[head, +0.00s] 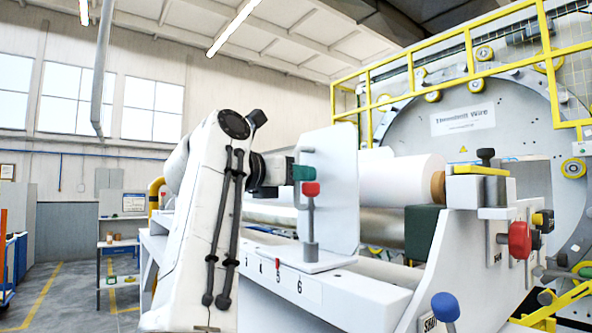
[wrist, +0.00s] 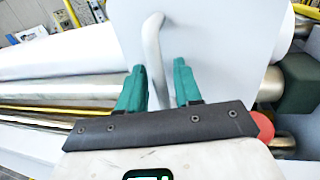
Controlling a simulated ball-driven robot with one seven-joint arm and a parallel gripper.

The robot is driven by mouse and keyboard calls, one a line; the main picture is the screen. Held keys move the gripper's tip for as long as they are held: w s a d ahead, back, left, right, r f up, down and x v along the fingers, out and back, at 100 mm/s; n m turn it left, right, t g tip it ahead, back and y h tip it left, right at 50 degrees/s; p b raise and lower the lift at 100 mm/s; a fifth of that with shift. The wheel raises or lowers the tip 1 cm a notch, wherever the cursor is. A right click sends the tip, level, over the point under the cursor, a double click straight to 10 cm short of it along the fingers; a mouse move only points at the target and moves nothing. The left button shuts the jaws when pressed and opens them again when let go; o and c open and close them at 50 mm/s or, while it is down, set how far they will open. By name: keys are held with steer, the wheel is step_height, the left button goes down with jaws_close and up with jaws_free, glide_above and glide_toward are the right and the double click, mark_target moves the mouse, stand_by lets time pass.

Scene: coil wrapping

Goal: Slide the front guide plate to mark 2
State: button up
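The front guide plate (head: 335,185) is a white upright sheet on a flat foot, standing on the machine's front ledge; it also fills the upper middle of the wrist view (wrist: 215,40). Its grey bar handle (wrist: 154,45) faces my gripper. My gripper (head: 302,173) is at the plate's handle; in the wrist view its two teal fingers (wrist: 160,72) stand either side of the bar, with a gap at the right. A red-knobbed post (head: 311,189) stands on the foot. A number scale (head: 285,279) runs along the ledge; a red pointer (head: 278,264) is near 5. Mark 2 is hidden behind my arm.
A white roll (head: 412,180) and a dark green block (head: 423,230) lie right of the plate. A red knob (head: 519,240) and a blue knob (head: 445,307) stick out at the right. Yellow railing (head: 450,55) stands behind.

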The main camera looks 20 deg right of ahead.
jaws_close()
stand_by(0.3)
stand_by(0.3)
